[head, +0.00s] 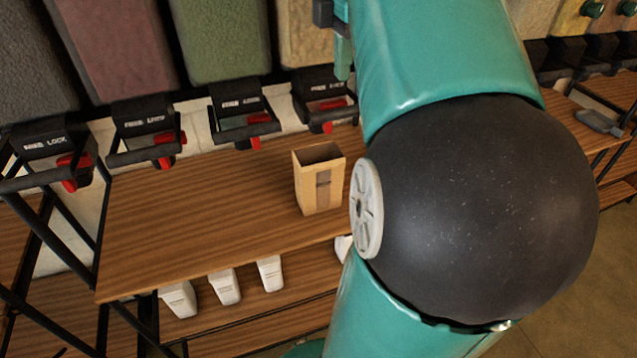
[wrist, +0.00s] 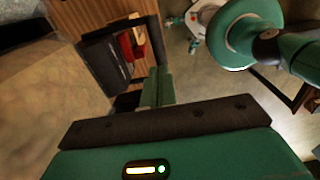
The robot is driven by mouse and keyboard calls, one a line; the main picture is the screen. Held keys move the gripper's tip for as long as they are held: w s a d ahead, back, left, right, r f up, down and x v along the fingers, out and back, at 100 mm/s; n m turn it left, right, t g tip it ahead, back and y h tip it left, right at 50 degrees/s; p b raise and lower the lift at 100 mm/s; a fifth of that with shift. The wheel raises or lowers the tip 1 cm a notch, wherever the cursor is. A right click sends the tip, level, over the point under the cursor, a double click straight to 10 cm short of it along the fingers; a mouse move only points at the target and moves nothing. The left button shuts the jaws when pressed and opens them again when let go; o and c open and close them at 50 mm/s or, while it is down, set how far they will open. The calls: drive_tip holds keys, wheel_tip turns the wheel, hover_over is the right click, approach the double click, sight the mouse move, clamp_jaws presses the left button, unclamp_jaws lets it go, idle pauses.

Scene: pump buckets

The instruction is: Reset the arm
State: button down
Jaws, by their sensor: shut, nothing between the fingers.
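My gripper (wrist: 158,72) shows in the wrist view as two green fingers closed together, with nothing between them. Its fingers lie in front of or beside a black dispenser outlet with a red lever (wrist: 126,45); I cannot tell whether they touch it. In the head view, part of my gripper (head: 343,66) shows at the top, left of my large teal and black arm, near the tan dispenser. My arm is bent and fills much of the right half of that view.
A brown paper bag (head: 319,180) stands open on the wooden shelf (head: 190,215), just left of my arm joint. Dispensers, including a green one (head: 222,40), line the back with red levers. White containers (head: 224,287) sit on the lower shelf. The upper shelf's left part is clear.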

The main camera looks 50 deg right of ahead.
wheel_tip(320, 180, up, 2)
drive_tip(key=shift+r, duration=0.1)
idle(0.7)
